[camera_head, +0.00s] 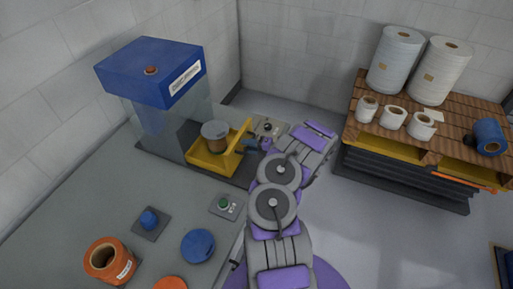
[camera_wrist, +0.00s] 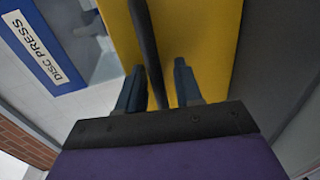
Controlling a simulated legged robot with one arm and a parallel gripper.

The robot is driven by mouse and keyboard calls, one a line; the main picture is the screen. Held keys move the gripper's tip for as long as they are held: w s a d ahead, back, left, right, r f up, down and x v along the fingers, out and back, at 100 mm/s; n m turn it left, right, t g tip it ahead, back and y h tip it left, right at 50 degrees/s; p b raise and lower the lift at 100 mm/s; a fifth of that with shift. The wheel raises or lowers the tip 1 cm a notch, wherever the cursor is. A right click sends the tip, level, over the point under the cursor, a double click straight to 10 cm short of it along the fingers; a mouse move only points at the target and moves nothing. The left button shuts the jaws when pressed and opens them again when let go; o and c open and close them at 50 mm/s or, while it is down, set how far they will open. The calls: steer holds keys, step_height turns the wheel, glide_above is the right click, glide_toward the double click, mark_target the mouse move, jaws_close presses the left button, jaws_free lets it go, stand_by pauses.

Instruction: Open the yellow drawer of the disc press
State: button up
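The disc press (camera_head: 150,75) has a blue top and a clear housing and stands on the grey counter at the left. Its yellow drawer (camera_head: 206,168) juts out from the housing, with a grey-brown roll (camera_head: 215,135) in it. My gripper (camera_head: 252,144) is at the drawer's raised front. In the wrist view, my gripper's two dark fingers (camera_wrist: 158,80) are apart, with the dark handle bar (camera_wrist: 146,40) between them. A gap shows on the right of the bar. The yellow drawer front (camera_wrist: 205,45) lies behind. Firm contact with the bar cannot be told.
A green-button box (camera_head: 224,205), a blue knob (camera_head: 149,220), a blue disc (camera_head: 198,246) and an orange roll (camera_head: 110,260) are on the counter. A wooden-topped bench (camera_head: 440,145) with several rolls stands at the right. Open floor lies between.

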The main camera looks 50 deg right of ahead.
steer(key=p+v, duration=0.2)
steer(key=v, duration=1.5)
steer(key=shift+w, duration=0.1)
